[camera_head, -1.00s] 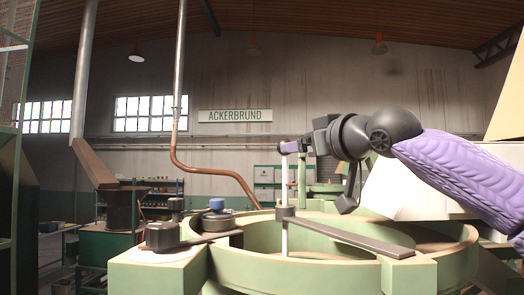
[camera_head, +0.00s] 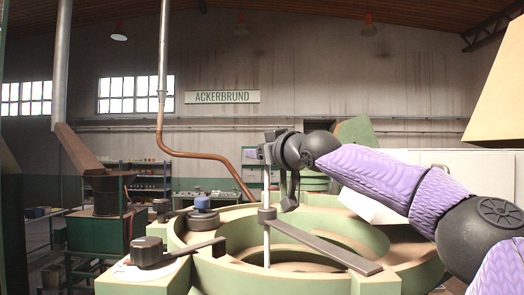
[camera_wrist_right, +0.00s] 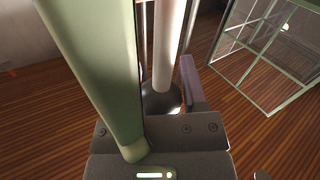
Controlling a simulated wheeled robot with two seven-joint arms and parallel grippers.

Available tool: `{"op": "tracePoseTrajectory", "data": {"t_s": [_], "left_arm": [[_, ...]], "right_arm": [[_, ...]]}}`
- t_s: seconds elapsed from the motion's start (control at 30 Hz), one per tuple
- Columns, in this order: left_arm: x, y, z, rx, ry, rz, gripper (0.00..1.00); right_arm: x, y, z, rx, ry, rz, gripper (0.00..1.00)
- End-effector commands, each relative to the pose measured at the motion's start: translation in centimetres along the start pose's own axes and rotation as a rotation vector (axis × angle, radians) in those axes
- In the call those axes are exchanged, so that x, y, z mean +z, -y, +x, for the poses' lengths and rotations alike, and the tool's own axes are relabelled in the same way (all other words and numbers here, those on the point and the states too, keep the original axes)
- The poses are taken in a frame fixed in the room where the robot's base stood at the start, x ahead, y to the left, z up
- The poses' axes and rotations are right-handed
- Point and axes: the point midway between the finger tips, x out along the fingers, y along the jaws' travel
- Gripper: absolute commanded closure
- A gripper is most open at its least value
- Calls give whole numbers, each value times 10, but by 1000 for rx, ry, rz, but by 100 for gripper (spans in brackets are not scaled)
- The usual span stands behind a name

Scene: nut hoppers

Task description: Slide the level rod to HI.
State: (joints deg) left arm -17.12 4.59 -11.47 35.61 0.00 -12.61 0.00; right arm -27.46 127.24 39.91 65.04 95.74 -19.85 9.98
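The level rod (camera_head: 266,235) stands upright, thin and pale grey, over the green round hopper bowl (camera_head: 185,235). A dark collar (camera_head: 267,214) sits on it, with a flat dark bar (camera_head: 325,245) running to the right rim. My right gripper (camera_head: 258,153) is at the rod's upper end, its purple arm coming from the right. In the right wrist view, the pale rod (camera_wrist_right: 170,40) runs beside a purple finger (camera_wrist_right: 190,85), and a green post (camera_wrist_right: 95,65) covers part of the gripper. Whether the fingers close on the rod is unclear. No HI mark is legible. My left gripper is not in view.
A copper pipe (camera_head: 210,156) curves down behind the bowl. A glazed frame (camera_wrist_right: 270,45) shows at the wrist view's upper right.

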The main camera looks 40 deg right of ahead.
Motion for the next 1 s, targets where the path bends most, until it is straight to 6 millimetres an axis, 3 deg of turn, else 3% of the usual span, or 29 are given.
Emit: {"op": "tracePoseTrajectory", "data": {"t_s": [0.03,0.23,0.57,0.8,1.0], "left_arm": [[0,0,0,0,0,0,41],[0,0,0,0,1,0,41],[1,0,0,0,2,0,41],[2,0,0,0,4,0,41],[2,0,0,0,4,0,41]], "right_arm": [[0,0,0,0,0,0,59],[0,0,0,0,0,0,100],[-2,-1,0,1,-1,1,100],[-31,-6,0,4,-2,1,100],[-36,-7,-1,-1,-7,1,100]]}}
